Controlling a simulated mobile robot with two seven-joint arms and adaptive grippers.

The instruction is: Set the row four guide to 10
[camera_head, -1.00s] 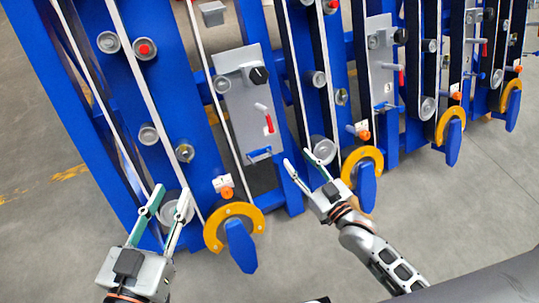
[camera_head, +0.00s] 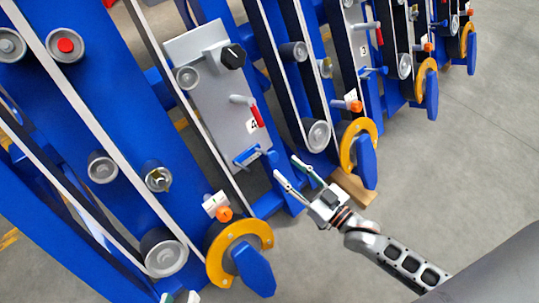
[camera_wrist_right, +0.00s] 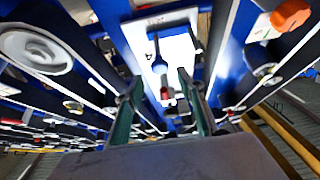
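The row four unit is a grey plate (camera_head: 214,100) marked "4" on the blue chassis in the head view. It carries a black knob (camera_head: 232,56), a red-tipped lever (camera_head: 256,115) and a blue bracket (camera_head: 247,157) at its lower end. I cannot read any scale or setting. My right gripper (camera_head: 286,167) is open and empty, below and right of the bracket, apart from it in the picture. Only the fingertips of my left gripper (camera_head: 180,297) show at the bottom edge, apart.
A white tag (camera_head: 215,204) and an orange knob (camera_head: 224,214) sit above a yellow ring (camera_head: 264,233) at lower left. Plate "3" (camera_head: 357,30) is further right. The grey floor (camera_head: 470,160) at right is clear.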

